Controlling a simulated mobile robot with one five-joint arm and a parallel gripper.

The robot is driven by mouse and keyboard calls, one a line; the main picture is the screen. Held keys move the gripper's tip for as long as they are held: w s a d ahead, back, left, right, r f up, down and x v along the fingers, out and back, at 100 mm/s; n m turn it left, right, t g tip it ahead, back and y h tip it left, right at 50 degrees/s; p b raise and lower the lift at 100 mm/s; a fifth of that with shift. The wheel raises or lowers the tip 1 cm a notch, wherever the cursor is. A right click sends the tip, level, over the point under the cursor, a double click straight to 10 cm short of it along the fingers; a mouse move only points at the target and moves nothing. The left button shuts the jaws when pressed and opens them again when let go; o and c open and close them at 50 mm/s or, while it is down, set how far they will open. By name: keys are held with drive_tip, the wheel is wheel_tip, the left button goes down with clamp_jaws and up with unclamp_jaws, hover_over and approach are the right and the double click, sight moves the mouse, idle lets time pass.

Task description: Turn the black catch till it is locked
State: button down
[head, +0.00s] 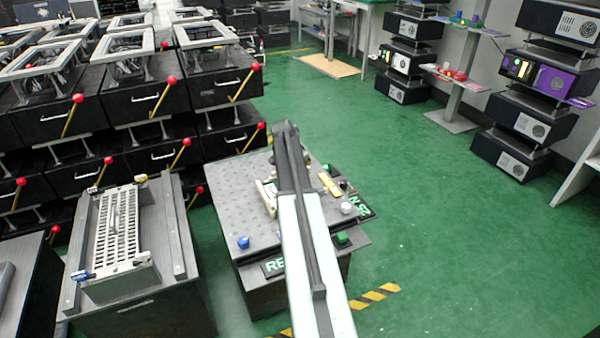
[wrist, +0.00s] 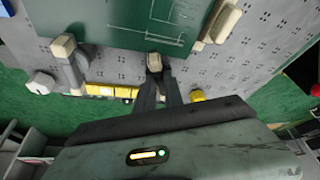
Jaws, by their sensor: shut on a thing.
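In the wrist view my gripper (wrist: 155,74) is a pair of dark fingers, shut on a small beige block (wrist: 154,60) at the edge of a dark green plate (wrist: 120,18). I cannot make out a separate black catch, and cannot tell whether the block belongs to it. Similar beige blocks sit at the left (wrist: 63,46) and upper right (wrist: 222,22) of the plate. In the head view my arm covers the middle of the grey perforated bench top (head: 225,205) and hides the gripper and what it holds.
A yellow bar (wrist: 110,91) and a white knob (wrist: 40,83) lie left of the fingers in the wrist view. Black drawer units (head: 140,100) with red-knobbed levers stand left; open green floor (head: 430,230) lies right.

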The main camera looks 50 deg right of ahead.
drive_tip(key=m+g, duration=0.1)
drive_tip(key=m, duration=0.1)
drive_tip(key=w+m, duration=0.1)
drive_tip(key=m, duration=0.2)
drive_tip(key=shift+w+a+g, duration=0.1)
drive_tip(key=shift+a+g, duration=0.05)
drive_tip(key=shift+g, duration=0.25)
drive_tip(key=shift+m, duration=0.3)
drive_tip(key=c, duration=1.4)
unclamp_jaws()
drive_tip(key=shift+c, duration=0.2)
drive_tip(key=shift+s, duration=0.2)
drive_tip(key=p+v, duration=0.7)
drive_tip(key=v, duration=0.1)
drive_tip(key=shift+w+f, duration=0.1)
